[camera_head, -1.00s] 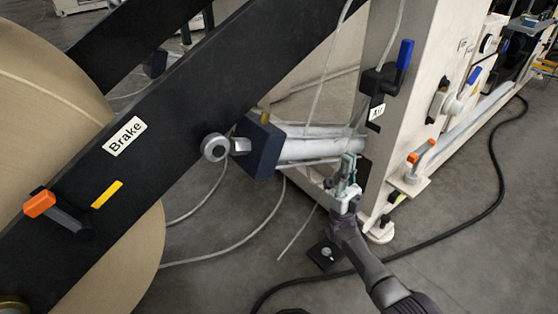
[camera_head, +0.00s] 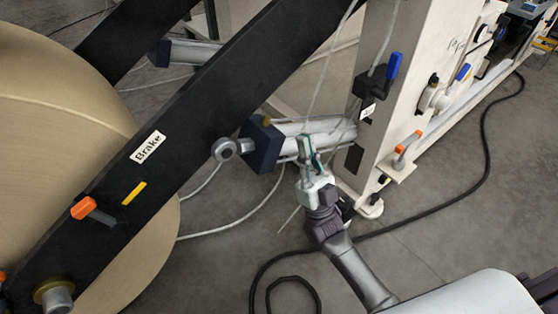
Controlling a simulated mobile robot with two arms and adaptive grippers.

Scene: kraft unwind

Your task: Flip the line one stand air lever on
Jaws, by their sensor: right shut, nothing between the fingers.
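The air lever is a blue handle (camera_head: 394,66) on a black valve at the upper part of the cream stand (camera_head: 408,110). The handle points upward. A small white label (camera_head: 368,110), too blurred here to read surely, sits below the valve. My right gripper (camera_head: 308,150) is shut and empty, fingers pointing up, in front of the silver cylinder. It is lower than the blue handle and to its left, well apart from it. My left gripper is not in view.
The silver cylinder (camera_head: 330,128) joins the stand. A black cable (camera_head: 440,205) lies on the floor.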

